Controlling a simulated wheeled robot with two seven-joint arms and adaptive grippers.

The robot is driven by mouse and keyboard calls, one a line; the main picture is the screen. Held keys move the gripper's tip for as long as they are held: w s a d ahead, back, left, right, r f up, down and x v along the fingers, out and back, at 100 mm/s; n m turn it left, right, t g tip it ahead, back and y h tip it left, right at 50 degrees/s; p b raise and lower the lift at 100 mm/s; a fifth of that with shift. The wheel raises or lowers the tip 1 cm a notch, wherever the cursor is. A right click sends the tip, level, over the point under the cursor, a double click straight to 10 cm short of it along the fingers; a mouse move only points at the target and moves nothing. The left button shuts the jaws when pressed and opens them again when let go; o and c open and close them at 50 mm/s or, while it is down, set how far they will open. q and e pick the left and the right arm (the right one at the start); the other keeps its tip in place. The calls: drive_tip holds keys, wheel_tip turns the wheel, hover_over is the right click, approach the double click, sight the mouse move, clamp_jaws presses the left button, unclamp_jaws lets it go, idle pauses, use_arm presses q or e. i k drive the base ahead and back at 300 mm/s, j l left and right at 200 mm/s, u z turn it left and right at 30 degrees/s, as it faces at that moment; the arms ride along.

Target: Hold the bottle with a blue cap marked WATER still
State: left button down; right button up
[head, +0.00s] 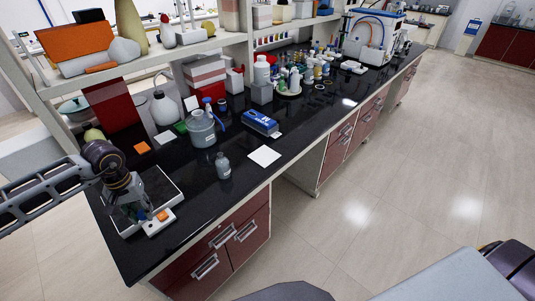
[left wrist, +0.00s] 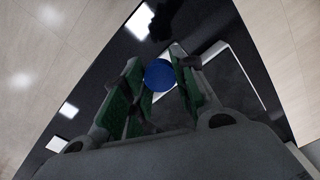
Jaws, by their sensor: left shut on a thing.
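The blue cap (left wrist: 159,75) of the bottle sits between the two green-padded fingers of my left gripper (left wrist: 160,88) in the left wrist view. The bottle's body and its WATER marking are hidden below the cap there. In the head view my left gripper (head: 137,208) points down over the pale-rimmed tray (head: 178,186) at the near left end of the black bench. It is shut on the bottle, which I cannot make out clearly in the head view. I cannot tell whether the bottle touches the surface below. My right gripper is not in view.
A white device with an orange top (head: 158,222) is close beside the gripper. A small grey bottle (head: 223,166), a large grey jug (head: 202,130) and a blue box (head: 260,122) stand farther right on the bench. The bench's front edge is near; shelves rise behind.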

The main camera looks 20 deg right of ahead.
sight(222, 165)
drive_tip(key=i+l+z, duration=0.1)
drive_tip(key=z, duration=0.2)
drive_tip(key=i+l+z, duration=0.1)
drive_tip(key=z, duration=0.25)
drive_tip(key=i+j+z, duration=0.15)
drive_tip(key=z, duration=0.3)
drive_tip(key=i+j+z, duration=0.1)
drive_tip(key=j+z, duration=0.55)
drive_tip(key=z, duration=0.2)
drive_tip(key=i+j, duration=0.05)
